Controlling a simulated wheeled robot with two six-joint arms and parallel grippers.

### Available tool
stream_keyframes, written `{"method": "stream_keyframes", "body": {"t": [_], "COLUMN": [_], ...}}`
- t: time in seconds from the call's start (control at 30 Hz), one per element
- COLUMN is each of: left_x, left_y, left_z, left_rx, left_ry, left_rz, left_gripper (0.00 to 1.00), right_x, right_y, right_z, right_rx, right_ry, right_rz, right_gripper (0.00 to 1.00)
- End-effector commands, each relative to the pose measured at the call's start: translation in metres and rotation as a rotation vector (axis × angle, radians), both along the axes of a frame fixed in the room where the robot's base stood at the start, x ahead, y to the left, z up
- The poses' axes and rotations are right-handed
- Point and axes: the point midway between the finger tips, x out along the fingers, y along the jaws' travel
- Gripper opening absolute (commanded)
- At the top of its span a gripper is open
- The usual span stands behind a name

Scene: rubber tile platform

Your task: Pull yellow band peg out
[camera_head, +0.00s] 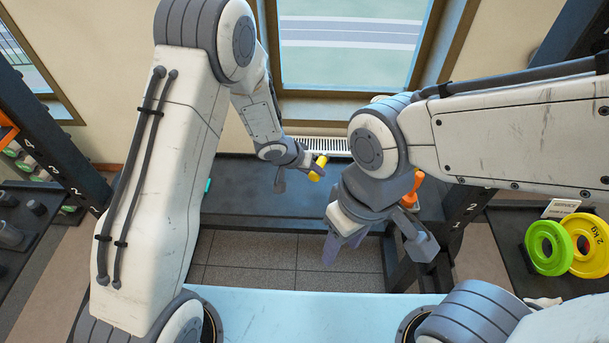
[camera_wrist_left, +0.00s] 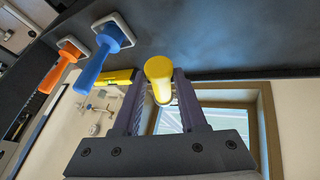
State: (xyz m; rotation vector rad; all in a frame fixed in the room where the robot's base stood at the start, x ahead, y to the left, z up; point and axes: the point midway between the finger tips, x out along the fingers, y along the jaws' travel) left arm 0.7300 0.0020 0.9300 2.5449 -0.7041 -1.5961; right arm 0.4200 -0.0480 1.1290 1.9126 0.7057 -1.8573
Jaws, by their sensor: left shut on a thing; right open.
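My left gripper (camera_head: 308,166) is shut on a yellow peg (camera_head: 318,168) above the dark platform, near the window wall. In the left wrist view the yellow peg (camera_wrist_left: 158,68) sits between the two fingers, its round end showing. No socket shows around it there. A blue peg (camera_wrist_left: 105,50) and an orange peg (camera_wrist_left: 62,68) stand in white square sockets in the dark board to its left. The orange peg (camera_head: 411,190) is partly hidden behind my right arm in the head view. My right gripper (camera_head: 376,247) is open and empty, pointing down, nearer than the left one.
The dark platform (camera_head: 240,190) runs below the window (camera_head: 350,45), with a white radiator grille (camera_head: 322,145) behind it. Tiled floor (camera_head: 270,250) shows below the platform.

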Motion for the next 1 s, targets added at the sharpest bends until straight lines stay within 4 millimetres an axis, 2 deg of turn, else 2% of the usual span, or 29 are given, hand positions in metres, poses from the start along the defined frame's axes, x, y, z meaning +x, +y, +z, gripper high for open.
{"method": "stream_keyframes", "body": {"t": [0.07,0.2,0.4,0.67,1.0], "left_x": [-0.002,0.0,0.005,0.006,0.005], "left_y": [0.003,0.012,0.022,0.024,0.024], "left_z": [-0.01,-0.019,-0.025,-0.038,-0.075], "left_rx": [0.085,0.173,0.239,0.246,0.245], "left_ry": [-0.036,-0.094,-0.156,-0.164,-0.163], "left_rz": [-0.127,-0.28,-0.423,-0.441,-0.44], "left_gripper": [0.0,0.0,0.0,0.0,0.0], "right_x": [0.0,0.0,0.0,0.0,0.0], "right_y": [0.0,0.0,0.0,0.0,0.0], "right_z": [-0.002,-0.004,-0.006,-0.021,-0.064], "right_rx": [0.0,0.0,0.0,0.0,0.0], "right_ry": [0.0,0.0,0.0,0.0,0.0], "right_rz": [0.0,0.0,0.0,0.0,0.001], "right_gripper": [0.5,0.5,0.5,0.5,0.5]}}
